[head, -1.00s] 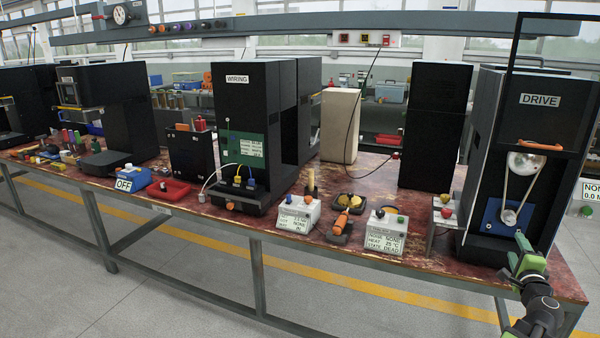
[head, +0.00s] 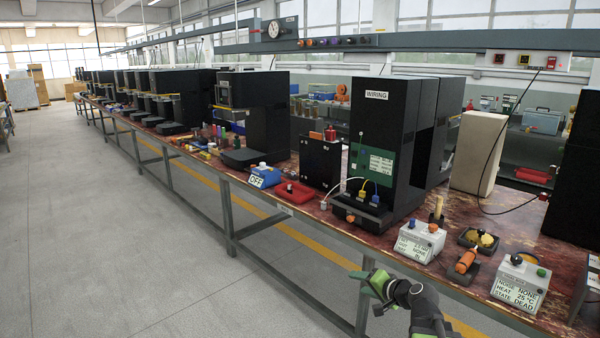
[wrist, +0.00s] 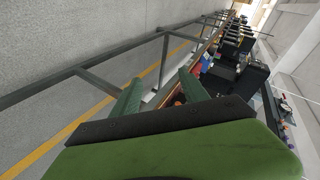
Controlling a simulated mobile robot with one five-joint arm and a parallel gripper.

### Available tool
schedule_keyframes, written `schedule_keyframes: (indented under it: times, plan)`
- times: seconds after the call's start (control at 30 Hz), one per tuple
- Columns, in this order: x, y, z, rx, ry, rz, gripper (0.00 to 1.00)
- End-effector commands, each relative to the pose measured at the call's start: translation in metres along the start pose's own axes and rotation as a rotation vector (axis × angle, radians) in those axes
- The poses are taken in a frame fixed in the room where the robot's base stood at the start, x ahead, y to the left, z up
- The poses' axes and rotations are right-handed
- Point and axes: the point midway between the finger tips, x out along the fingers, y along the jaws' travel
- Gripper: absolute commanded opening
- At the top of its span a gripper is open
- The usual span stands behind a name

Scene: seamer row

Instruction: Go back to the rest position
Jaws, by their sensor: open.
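My gripper (head: 364,284) shows at the bottom of the head view, in front of the bench's front edge and over the floor. In the wrist view its two green fingers (wrist: 158,97) stand apart with nothing between them. The gripper is open and empty. The long workbench (head: 285,207) runs from the right front to the far left, with my gripper apart from it.
The black WIRING cabinet (head: 380,130) stands on the bench beyond my gripper. White meter boxes (head: 419,242), an orange-handled tool (head: 466,261) and a blue OFF box (head: 264,176) sit near the front edge. The grey floor (head: 130,240) at left is clear.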

Motion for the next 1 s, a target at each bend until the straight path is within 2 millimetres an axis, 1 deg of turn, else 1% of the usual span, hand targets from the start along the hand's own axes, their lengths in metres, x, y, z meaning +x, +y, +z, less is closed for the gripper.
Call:
schedule_keyframes:
  times: [0.03, 0.07, 0.1, 0.17, 0.2, 0.27, 0.3, 0.33, 0.37, 0.4, 0.47, 0.5, 0.57, 0.6, 0.63, 0.87, 1.0]
  plan:
    - [0.015, -0.01, 0.036, -0.069, -0.083, 0.029, 0.52]
    - [0.021, -0.013, 0.056, -0.11, -0.131, 0.052, 0.52]
    - [0.028, -0.014, 0.081, -0.165, -0.192, 0.084, 0.52]
    - [0.034, -0.013, 0.116, -0.248, -0.283, 0.141, 0.52]
    - [0.035, -0.009, 0.138, -0.305, -0.344, 0.185, 0.52]
    - [0.032, 0.002, 0.167, -0.393, -0.437, 0.268, 0.52]
    - [0.026, 0.014, 0.181, -0.449, -0.496, 0.336, 0.52]
    - [0.018, 0.025, 0.186, -0.482, -0.534, 0.391, 0.52]
    - [0.01, 0.038, 0.189, -0.51, -0.567, 0.447, 0.52]
    - [-0.003, 0.054, 0.187, -0.532, -0.602, 0.517, 0.52]
    - [-0.022, 0.075, 0.185, -0.56, -0.654, 0.62, 0.52]
    - [-0.036, 0.088, 0.184, -0.574, -0.69, 0.688, 0.52]
    - [-0.059, 0.103, 0.184, -0.581, -0.753, 0.786, 0.52]
    - [-0.072, 0.089, 0.182, -0.573, -0.779, 0.793, 0.52]
    - [-0.077, 0.078, 0.176, -0.574, -0.775, 0.79, 0.52]
    - [-0.11, 0.021, 0.148, -0.573, -0.772, 0.787, 0.52]
    - [-0.133, -0.018, 0.128, -0.572, -0.771, 0.786, 0.52]
